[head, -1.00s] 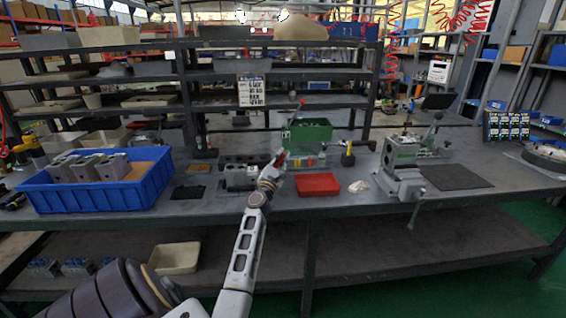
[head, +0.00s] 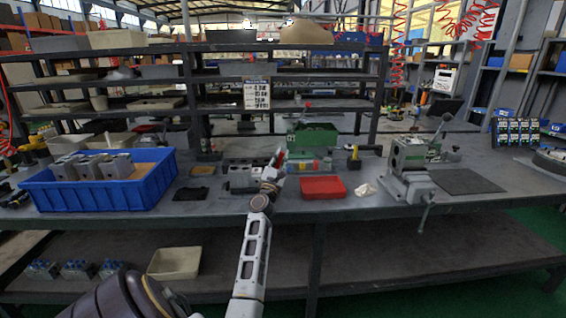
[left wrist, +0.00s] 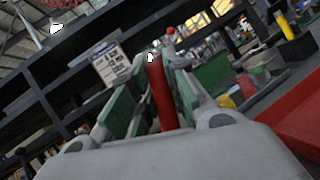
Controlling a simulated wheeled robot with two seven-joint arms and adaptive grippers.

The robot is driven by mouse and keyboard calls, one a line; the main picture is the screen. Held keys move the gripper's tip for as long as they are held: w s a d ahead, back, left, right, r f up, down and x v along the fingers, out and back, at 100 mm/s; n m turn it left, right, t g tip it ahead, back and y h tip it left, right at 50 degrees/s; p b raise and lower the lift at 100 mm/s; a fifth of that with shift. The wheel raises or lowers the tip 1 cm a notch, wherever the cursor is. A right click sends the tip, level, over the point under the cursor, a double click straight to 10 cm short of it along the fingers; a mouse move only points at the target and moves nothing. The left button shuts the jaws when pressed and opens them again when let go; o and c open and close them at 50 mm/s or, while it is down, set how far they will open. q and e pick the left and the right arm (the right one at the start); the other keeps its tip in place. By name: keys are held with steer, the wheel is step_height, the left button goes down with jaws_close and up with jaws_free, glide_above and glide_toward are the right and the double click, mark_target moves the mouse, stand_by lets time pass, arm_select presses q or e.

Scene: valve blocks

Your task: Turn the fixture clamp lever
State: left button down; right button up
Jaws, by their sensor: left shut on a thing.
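The red clamp lever (left wrist: 160,92) stands between the green-padded fingers of my left gripper (left wrist: 150,100) in the left wrist view. The gripper is shut on it. In the head view, my left gripper (head: 273,168) is at the middle of the bench, with the red lever's end (head: 281,156) showing at its tip. The grey fixture (head: 242,178) sits just left of the gripper, partly hidden by it. The lever's base is hidden. My right gripper is in neither view.
A blue crate (head: 150,190) with grey valve blocks stands left on the bench. A red tray (head: 322,187) lies right of my gripper, with a green bin (head: 313,140) behind. A vise-like machine (head: 412,170) and a dark mat (head: 465,181) are further right.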

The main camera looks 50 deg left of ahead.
arm_select(q)
steer(key=shift+s+a+n+g+y+b, duration=0.15)
steer(key=shift+s+a+n+y+b, duration=0.25)
steer(key=shift+n+y+b, duration=0.4)
steer(key=shift+s+a+n+g+y+b, duration=0.15)
steer(key=shift+s+a+n+y+b, duration=0.25)
steer(key=shift+n+b, duration=0.65)
steer(key=shift+s+n, duration=0.1)
steer(key=shift+n, duration=0.15)
steer(key=shift+s+a+n+y, duration=0.1)
steer(key=shift+n+y, duration=0.2)
steer(key=shift+y, duration=0.2)
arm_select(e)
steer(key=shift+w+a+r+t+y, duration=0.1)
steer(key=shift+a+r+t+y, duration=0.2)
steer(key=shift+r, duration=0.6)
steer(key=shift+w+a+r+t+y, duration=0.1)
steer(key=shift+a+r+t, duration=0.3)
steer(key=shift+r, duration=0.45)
arm_select(q)
steer(key=shift+r, duration=0.1)
steer(key=c, duration=1.4)
jaws_free()
steer(key=shift+r, duration=0.1)
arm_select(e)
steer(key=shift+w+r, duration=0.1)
arm_select(q)
steer(key=shift+s+a+r, duration=0.1)
steer(key=shift+a+r, duration=0.1)
steer(key=shift+r, duration=0.3)
